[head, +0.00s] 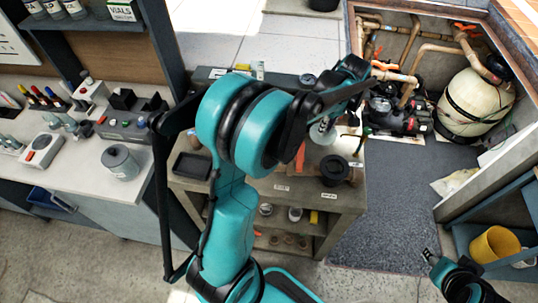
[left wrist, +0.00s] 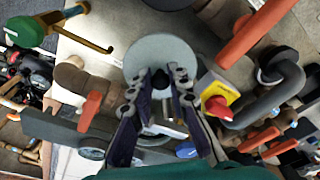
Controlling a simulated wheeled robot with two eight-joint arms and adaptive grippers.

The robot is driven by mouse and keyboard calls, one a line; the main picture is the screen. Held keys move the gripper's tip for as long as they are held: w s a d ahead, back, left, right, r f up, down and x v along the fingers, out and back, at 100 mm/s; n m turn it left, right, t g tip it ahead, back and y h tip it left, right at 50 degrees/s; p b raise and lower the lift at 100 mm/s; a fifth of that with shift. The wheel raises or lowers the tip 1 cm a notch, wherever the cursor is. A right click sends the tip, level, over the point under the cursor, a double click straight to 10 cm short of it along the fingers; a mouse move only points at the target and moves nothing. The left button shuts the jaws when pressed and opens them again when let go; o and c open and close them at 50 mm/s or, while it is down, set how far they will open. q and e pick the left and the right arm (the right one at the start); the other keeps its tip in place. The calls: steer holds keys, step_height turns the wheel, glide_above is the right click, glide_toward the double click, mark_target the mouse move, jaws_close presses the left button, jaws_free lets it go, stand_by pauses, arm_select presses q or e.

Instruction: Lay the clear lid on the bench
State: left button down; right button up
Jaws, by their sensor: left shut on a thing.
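The clear lid (left wrist: 160,50) is a pale grey round disc with a dark knob at its near edge in the left wrist view. My left gripper (left wrist: 160,82) is shut on that knob. In the head view the left gripper (head: 324,121) is above the right part of the bench (head: 262,190), partly hidden by my arm. A pale see-through piece under it looks like the lid (head: 321,134); I cannot tell whether it touches the bench. My right gripper (head: 431,257) is low at the right, away from the bench; its jaw opening is too small to read.
The bench top holds a black tray (head: 192,166), a black round part (head: 334,168) and pipe fittings with orange handles. A red-and-yellow switch (left wrist: 217,100) is close right of the gripper. The pump pit, with a cream tank (head: 474,104), lies behind right.

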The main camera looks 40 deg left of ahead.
arm_select(q)
steer(key=shift+s+d+f+b, duration=0.1)
steer(key=shift+s+f+b, duration=0.1)
steer(key=shift+f+b, duration=0.15)
steer(key=shift+s+d+f+b, duration=0.1)
steer(key=shift+s+f+b, duration=0.1)
steer(key=shift+f, duration=0.25)
step_height(320, 180, down, 10)
steer(key=b, duration=0.3)
arm_select(e)
step_height(320, 180, down, 5)
steer(key=shift+f, duration=0.1)
arm_select(q)
steer(key=c, duration=1.4)
jaws_free()
steer(key=shift+f, duration=0.1)
steer(key=shift+c, duration=0.2)
arm_select(e)
steer(key=shift+f, duration=0.1)
